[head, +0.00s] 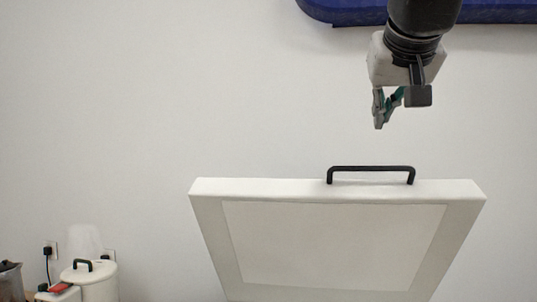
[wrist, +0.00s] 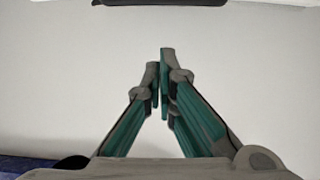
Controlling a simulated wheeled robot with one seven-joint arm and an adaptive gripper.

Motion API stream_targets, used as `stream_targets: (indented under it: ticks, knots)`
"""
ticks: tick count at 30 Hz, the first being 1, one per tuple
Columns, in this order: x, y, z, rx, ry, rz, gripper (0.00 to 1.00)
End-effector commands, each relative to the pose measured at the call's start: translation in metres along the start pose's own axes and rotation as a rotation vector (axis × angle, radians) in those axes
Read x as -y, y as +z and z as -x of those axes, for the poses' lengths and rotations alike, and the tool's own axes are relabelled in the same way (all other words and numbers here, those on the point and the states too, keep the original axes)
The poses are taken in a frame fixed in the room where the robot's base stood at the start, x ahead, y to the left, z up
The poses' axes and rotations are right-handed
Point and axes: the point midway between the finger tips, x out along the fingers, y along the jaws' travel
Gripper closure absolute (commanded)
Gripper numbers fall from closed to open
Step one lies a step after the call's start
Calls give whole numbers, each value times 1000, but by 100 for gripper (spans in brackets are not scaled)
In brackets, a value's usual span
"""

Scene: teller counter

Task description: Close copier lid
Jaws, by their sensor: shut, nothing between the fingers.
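The copier lid (head: 212,232) is white and stands raised in the head view, with its paler inner panel (head: 335,245) facing me. A black bar handle (head: 371,169) sits on its top edge. My gripper (head: 380,125) hangs above and slightly right of the handle, apart from it. In the wrist view my gripper (wrist: 164,52) is shut, with its fingertips together and nothing between them. A dark strip (wrist: 160,2) shows at the top edge of the wrist view; I cannot tell what it is. The copier body is out of view below.
A white lidded canister (head: 98,280) with a black handle stands at the lower left, beside a small red item (head: 60,288) and a dark pot (head: 10,280). A blue panel (head: 345,14) is on the wall at the top. The space left of the gripper is clear.

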Motion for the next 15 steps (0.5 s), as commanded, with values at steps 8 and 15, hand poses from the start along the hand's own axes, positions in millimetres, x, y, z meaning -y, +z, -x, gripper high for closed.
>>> stream_targets:
  ticks: [8, 15]
  knots:
    - [0, -10, -12, -15, 2, -4, 100]
    - [0, -9, -55, -13, 1, -5, 100]
